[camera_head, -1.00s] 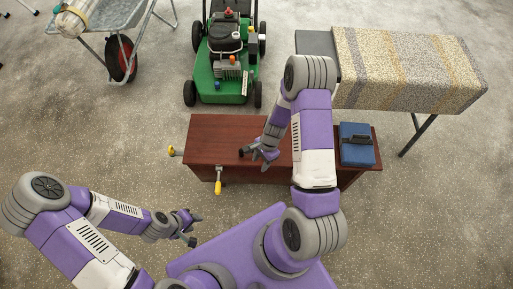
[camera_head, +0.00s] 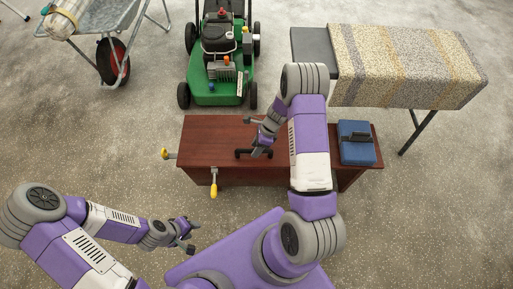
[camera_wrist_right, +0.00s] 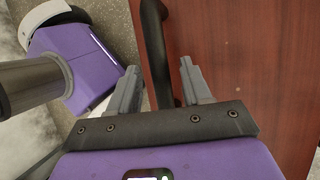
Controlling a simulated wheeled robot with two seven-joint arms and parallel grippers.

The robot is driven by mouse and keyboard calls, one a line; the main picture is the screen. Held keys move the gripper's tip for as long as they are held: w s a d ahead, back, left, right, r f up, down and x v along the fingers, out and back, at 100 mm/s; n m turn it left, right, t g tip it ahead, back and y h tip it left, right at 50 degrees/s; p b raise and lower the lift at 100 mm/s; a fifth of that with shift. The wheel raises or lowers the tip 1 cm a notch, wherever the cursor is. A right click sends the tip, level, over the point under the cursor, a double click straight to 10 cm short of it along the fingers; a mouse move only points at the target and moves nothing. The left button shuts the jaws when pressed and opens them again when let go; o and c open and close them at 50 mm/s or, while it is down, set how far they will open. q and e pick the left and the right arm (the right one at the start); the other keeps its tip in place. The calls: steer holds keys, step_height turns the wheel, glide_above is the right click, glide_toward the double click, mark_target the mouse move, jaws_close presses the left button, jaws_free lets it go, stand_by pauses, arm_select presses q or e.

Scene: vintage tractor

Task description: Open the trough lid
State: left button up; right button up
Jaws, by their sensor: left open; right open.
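The trough is a reddish-brown wooden box, and its lid (camera_head: 215,135) lies flat and closed in the head view. A black bar handle (camera_head: 243,154) sits at the lid's front edge. My right gripper (camera_head: 256,136) is open just above the lid by the handle. In the right wrist view the black handle (camera_wrist_right: 157,45) runs between the two spread fingers of my right gripper (camera_wrist_right: 160,72), and the fingers do not close on it. The brown lid (camera_wrist_right: 245,60) fills the right side there. My left gripper (camera_head: 190,237) is open and empty above the floor, left of my base.
A blue box-like object (camera_head: 357,148) sits on the right end of the trough top. A green mower (camera_head: 218,85) stands behind, and a cloth-covered bench (camera_head: 405,65) is at back right.

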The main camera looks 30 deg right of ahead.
steer(key=shift+c, duration=0.5)
jaws_close()
arm_select(q)
steer(key=shift+r, duration=0.1)
arm_select(e)
steer(key=shift+r, duration=0.1)
